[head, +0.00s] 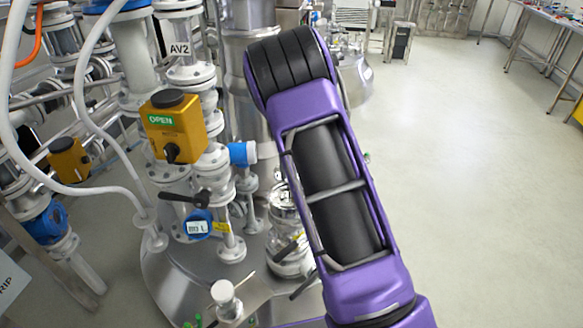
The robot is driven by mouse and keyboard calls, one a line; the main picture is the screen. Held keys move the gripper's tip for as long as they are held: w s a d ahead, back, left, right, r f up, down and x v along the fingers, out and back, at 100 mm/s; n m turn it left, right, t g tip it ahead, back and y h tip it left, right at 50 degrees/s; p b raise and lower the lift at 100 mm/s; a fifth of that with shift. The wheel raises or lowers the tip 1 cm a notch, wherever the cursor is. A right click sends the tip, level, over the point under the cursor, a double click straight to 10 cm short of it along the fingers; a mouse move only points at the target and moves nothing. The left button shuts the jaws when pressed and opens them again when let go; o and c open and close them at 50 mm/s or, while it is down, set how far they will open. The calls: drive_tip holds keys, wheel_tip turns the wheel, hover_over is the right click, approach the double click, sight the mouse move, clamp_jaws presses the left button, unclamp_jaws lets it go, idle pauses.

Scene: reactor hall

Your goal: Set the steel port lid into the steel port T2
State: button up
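My purple arm crosses the middle of the head view, from the bottom right up to a dark ribbed joint. My gripper does not show in this view. The domed steel top of a reactor vessel (168,272) fills the lower left, partly hidden by my arm. A round glass-and-metal fitting (285,215) stands on it, just left of my arm. I cannot make out a label T2, so I cannot tell which opening is the steel port T2. I cannot pick out the steel port lid either.
A valve stack labelled AV2 (179,49) with a yellow OPEN actuator (173,125), a blue-ended fitting (243,153) and a black lever (185,198) crowd the left. White hoses (83,95) hang there. Open floor (465,190) lies to the right, with benches (550,30) behind.

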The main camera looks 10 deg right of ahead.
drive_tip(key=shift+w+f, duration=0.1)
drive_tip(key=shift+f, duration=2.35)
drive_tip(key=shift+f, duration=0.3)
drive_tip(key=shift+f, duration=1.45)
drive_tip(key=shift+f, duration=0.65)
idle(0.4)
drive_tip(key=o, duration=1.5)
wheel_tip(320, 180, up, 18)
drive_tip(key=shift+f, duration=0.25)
